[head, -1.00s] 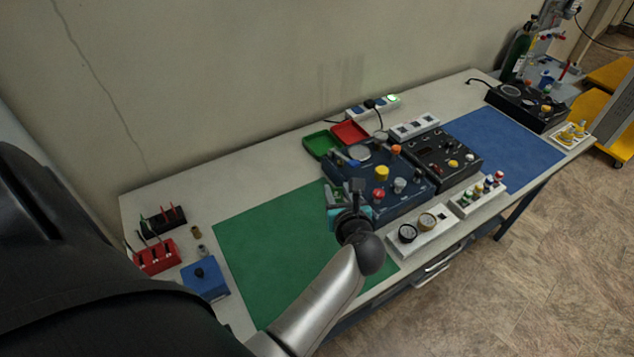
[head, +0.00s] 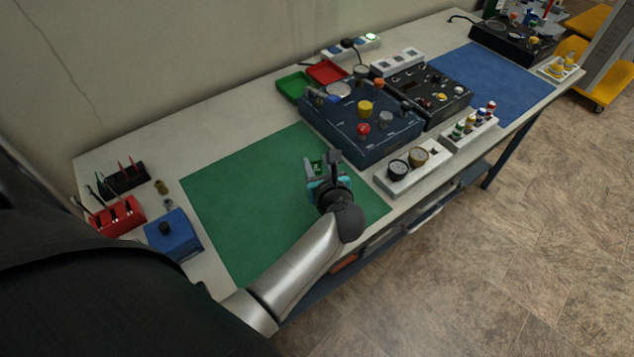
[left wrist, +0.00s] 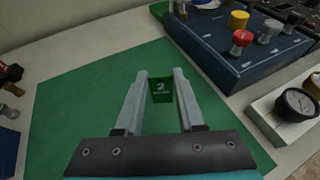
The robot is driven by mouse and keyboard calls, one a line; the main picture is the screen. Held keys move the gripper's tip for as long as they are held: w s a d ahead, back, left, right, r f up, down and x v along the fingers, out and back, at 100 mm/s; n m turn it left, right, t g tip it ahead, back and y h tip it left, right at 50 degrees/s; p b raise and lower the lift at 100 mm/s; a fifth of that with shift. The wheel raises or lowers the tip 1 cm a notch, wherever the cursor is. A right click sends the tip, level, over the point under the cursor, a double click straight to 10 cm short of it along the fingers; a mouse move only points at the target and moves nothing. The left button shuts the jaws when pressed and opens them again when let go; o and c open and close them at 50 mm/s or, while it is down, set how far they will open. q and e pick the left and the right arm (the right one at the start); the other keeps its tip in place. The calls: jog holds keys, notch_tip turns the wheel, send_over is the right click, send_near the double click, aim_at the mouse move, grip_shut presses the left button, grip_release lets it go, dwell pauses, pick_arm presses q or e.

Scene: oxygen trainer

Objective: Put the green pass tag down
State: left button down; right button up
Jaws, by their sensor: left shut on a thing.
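The green pass tag (left wrist: 162,90) is a small green plate with a white mark and lettering. It is between the fingertips of my left gripper (left wrist: 160,76), which is shut on it. In the head view the left gripper (head: 321,163) is over the right part of the green mat (head: 245,195), with the green tag (head: 316,167) partly showing between its fingers. I cannot tell whether the tag touches the mat. My right gripper is not in view.
The dark blue trainer panel (head: 345,130) with colored knobs stands right of the gripper. A gauge block (head: 410,180) is nearer the front edge. Green (head: 291,88) and red (head: 326,73) trays stand behind. A blue box (head: 173,235) and red rack (head: 118,216) are left. The mat is otherwise clear.

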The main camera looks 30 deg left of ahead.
aim_at(316, 173)
pick_arm(q)
jog(key=shift+f+b, duration=1.9)
jog(key=shift+f, duration=0.35)
jog(key=shift+f, duration=0.2)
jog(key=c, duration=0.5)
grip_release()
jog(key=shift+r, duration=0.1)
